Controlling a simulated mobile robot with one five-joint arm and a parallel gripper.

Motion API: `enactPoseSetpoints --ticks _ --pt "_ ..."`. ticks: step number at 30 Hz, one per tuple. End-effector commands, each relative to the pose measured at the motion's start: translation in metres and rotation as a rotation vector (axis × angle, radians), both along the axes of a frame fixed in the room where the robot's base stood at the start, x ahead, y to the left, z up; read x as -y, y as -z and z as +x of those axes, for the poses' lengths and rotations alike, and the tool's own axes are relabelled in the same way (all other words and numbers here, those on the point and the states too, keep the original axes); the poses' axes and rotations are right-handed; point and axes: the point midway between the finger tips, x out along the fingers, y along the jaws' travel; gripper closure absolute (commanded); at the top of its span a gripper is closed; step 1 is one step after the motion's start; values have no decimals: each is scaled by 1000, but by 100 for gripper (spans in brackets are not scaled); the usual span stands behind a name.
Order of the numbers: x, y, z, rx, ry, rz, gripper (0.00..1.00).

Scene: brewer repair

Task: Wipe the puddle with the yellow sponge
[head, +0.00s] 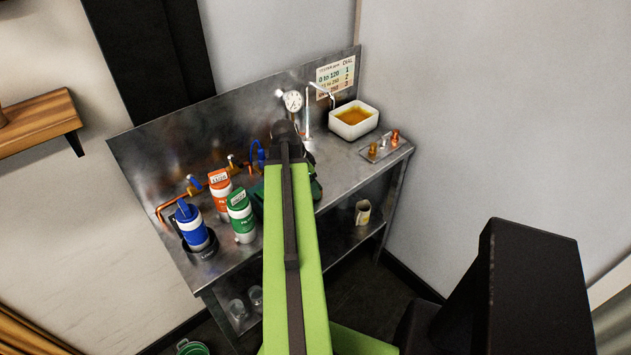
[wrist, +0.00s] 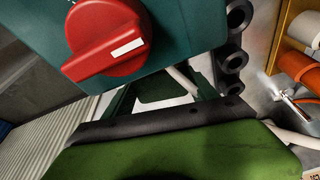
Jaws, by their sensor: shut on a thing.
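In the head view my green arm reaches over the metal bench (head: 340,185), and its dark end (head: 285,130) is near the pressure gauge. My gripper (wrist: 165,122) shows in the wrist view only as a dark bar beyond a green block. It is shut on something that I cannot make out. A teal machine body with a red dial knob (wrist: 105,38) is close in front of it. In the head view my arm hides most of this machine. I cannot make out the yellow sponge or the puddle in either view.
Blue (head: 193,228), orange (head: 221,192) and green (head: 241,215) canisters stand at the left. A white basin of amber liquid (head: 353,130) and a small tray of fittings (head: 366,153) are at the right. A mug (head: 362,212) sits on the lower shelf.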

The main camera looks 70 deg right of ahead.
Motion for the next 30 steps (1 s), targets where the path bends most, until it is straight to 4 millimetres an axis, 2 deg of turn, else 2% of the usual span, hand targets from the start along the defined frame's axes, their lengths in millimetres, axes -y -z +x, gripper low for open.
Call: enactPoseSetpoints --ticks 1,4,14,27,30 --pt "-8 0 4 3 -3 5 66" --pt "-13 0 6 3 -2 4 66" --pt "-8 0 10 2 -1 0 66" --pt "27 0 -6 1 0 -3 66" --pt "29 0 -8 1 0 -3 66"
